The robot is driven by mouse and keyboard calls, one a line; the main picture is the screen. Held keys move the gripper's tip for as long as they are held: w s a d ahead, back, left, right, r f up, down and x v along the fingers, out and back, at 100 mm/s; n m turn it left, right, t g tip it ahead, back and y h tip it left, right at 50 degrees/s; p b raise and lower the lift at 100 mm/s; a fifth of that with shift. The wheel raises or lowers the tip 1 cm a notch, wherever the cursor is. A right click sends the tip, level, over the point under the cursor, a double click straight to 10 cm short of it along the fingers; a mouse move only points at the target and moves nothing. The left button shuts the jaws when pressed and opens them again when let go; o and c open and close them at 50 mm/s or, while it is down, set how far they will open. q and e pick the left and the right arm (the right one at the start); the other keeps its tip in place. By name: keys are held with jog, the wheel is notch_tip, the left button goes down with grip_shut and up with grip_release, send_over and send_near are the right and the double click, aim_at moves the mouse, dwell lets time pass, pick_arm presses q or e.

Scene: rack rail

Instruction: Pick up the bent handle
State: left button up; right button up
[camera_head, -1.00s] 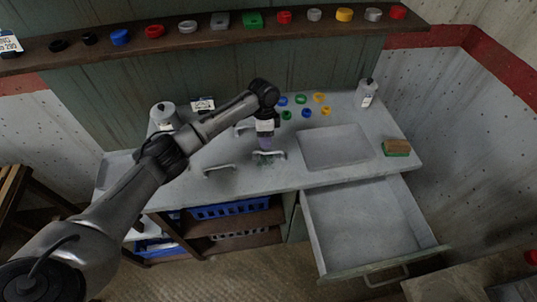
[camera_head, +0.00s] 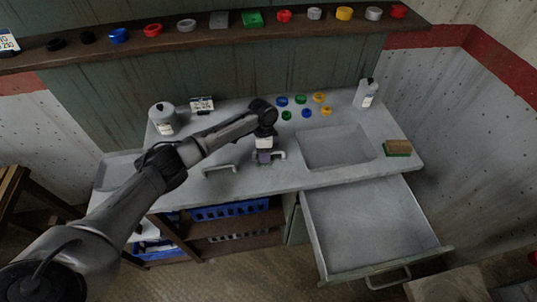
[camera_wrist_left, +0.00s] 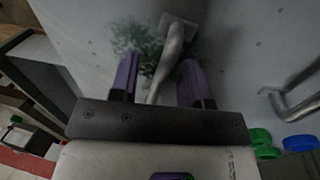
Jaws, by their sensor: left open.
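My left gripper (camera_head: 264,157) points down at the counter, over a grey handle (camera_head: 279,154). In the left wrist view the purple-tipped fingers (camera_wrist_left: 158,82) are apart, with the handle's bar (camera_wrist_left: 172,50) between them. The bar runs from a flat end plate down toward the palm, and its near end is hidden. I cannot tell whether the fingers touch it. A second grey handle (camera_head: 220,168) lies to the left on the counter. Part of another handle (camera_wrist_left: 285,103) shows at the right of the wrist view. I cannot tell for sure which one is bent. My right gripper is out of view.
Several coloured caps (camera_head: 305,99) lie behind the gripper on the counter (camera_head: 240,185). A shallow basin (camera_head: 335,147) is to the right, above an open drawer (camera_head: 370,228). A brush-like block (camera_head: 397,148) and two bottles (camera_head: 163,118) stand farther out. A shelf (camera_head: 215,32) runs above.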

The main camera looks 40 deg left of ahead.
pick_arm(q)
jog(key=shift+c, duration=0.2)
grip_shut()
jog(key=shift+r, duration=0.1)
